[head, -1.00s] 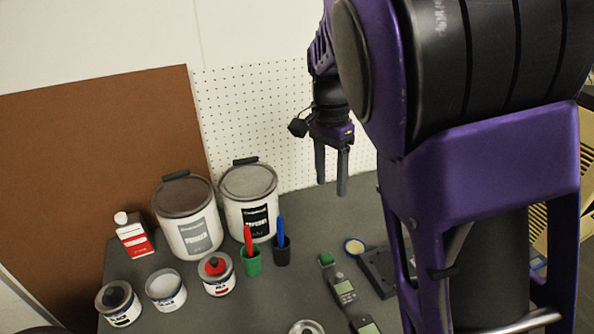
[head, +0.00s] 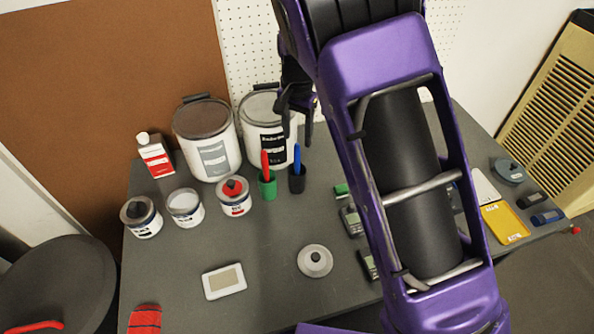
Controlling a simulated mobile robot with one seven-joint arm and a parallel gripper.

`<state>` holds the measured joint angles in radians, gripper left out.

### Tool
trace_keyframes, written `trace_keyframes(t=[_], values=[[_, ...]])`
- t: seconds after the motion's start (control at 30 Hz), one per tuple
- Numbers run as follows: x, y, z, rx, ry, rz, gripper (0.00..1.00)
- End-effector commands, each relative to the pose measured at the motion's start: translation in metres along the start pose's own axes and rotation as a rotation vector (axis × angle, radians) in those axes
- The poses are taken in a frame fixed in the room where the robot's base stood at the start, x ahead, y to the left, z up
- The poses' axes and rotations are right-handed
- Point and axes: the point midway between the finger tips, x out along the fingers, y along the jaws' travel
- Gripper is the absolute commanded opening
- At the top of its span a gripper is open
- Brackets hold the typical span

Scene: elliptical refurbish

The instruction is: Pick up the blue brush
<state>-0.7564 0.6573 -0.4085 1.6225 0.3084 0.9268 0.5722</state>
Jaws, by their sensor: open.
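The blue brush (head: 297,157) stands upright in a small black cup (head: 297,182) on the grey table. A red brush (head: 265,163) stands in a green cup (head: 268,188) just to its left. My gripper (head: 297,140) is open and empty. In the picture its fingers hang near the top of the blue brush, in front of the right white bucket. I cannot tell how far the fingers are from the brush in depth.
Two large white buckets (head: 213,160) stand behind the cups. Small paint cans (head: 185,210) and a red-and-white bottle (head: 155,158) stand left. A round grey disc (head: 315,261) and a white device (head: 224,281) lie in front. Handheld meters lie right, partly behind my arm.

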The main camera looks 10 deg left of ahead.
Motion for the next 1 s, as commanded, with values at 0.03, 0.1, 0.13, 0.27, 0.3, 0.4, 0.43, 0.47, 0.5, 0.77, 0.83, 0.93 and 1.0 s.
trace_keyframes(t=[0.03,0.1,0.13,0.27,0.3,0.4,0.43,0.47,0.5,0.77,0.83,0.93,1.0], values=[[0.002,0.0,0.0,0.0,0.0,0.001,0.58],[0.005,0.0,0.0,0.0,0.0,0.001,0.58],[0.006,0.0,0.001,0.0,0.0,0.001,0.58],[0.02,0.001,0.003,-0.001,-0.001,0.002,0.58],[0.027,0.002,0.004,-0.001,-0.001,0.003,0.58],[0.043,0.002,0.004,0.001,-0.001,0.002,0.58],[0.047,0.002,0.004,0.0,-0.001,0.002,0.58],[0.05,0.002,0.004,0.0,0.0,0.002,0.58],[0.053,0.002,0.004,0.0,0.0,0.001,0.58],[0.054,0.002,0.004,0.0,0.001,-0.001,0.53],[0.054,0.002,0.004,0.0,0.001,-0.001,0.4],[0.054,0.002,0.004,0.0,0.001,0.0,0.22],[0.054,0.002,0.004,0.0,0.001,0.0,0.1]])
